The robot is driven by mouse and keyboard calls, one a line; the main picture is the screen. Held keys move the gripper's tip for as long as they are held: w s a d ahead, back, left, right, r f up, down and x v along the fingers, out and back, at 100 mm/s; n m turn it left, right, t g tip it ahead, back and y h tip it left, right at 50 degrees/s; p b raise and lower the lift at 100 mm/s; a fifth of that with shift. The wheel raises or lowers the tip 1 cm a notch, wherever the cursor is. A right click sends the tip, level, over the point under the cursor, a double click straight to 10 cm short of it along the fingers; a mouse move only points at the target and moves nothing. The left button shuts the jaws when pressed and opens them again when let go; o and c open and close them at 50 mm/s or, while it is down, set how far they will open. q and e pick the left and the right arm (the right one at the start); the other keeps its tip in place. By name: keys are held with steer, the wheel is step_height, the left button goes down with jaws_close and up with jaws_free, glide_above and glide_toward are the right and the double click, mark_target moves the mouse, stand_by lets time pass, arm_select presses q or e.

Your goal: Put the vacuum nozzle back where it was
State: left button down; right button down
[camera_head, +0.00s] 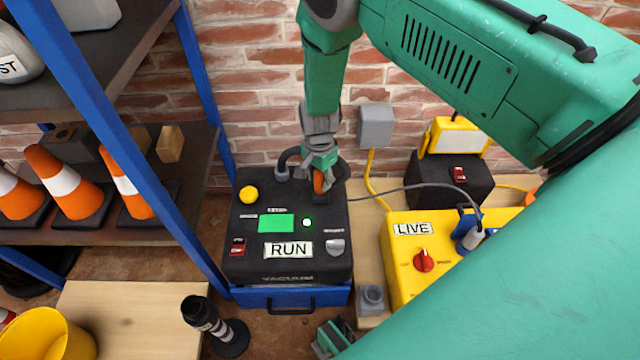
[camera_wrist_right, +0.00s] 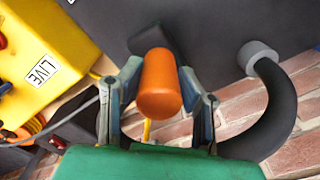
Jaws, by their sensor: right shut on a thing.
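The dark vacuum unit (camera_head: 300,265) has a RUN label, a lit green screen and a green light. My right gripper (camera_head: 320,172) is above its rear right part, shut on an orange handle (camera_wrist_right: 158,85). In the right wrist view the gripper (camera_wrist_right: 158,100) has one finger on each side of the handle. Whether the handle is fixed to the unit is hard to tell. A black tube with light bands and a round foot, perhaps the nozzle (camera_head: 207,318), stands tilted at the front of the unit.
A black hose (camera_wrist_right: 275,110) curves from a grey collar beside the handle. A yellow LIVE box (camera_head: 405,270) with a red knob stands right of the unit. A blue-framed shelf (camera_head: 185,235) with traffic cones is at left. A yellow bucket (camera_head: 40,335) sits at front left.

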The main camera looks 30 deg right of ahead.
steer(key=shift+a+f, duration=0.1)
steer(key=shift+f, duration=0.6)
arm_select(q)
steer(key=shift+a+f, duration=0.15)
steer(key=shift+f, duration=0.2)
arm_select(e)
steer(key=shift+r, duration=0.1)
steer(key=shift+d, duration=0.2)
steer(key=c, duration=1.1)
jaws_free()
steer(key=shift+d+f, duration=0.15)
steer(key=shift+f, duration=0.05)
arm_select(q)
steer(key=shift+d+r, duration=0.1)
steer(key=shift+d, duration=0.15)
steer(key=shift+a, duration=0.1)
arm_select(e)
steer(key=shift+a+r, duration=0.1)
steer(key=shift+a, duration=0.1)
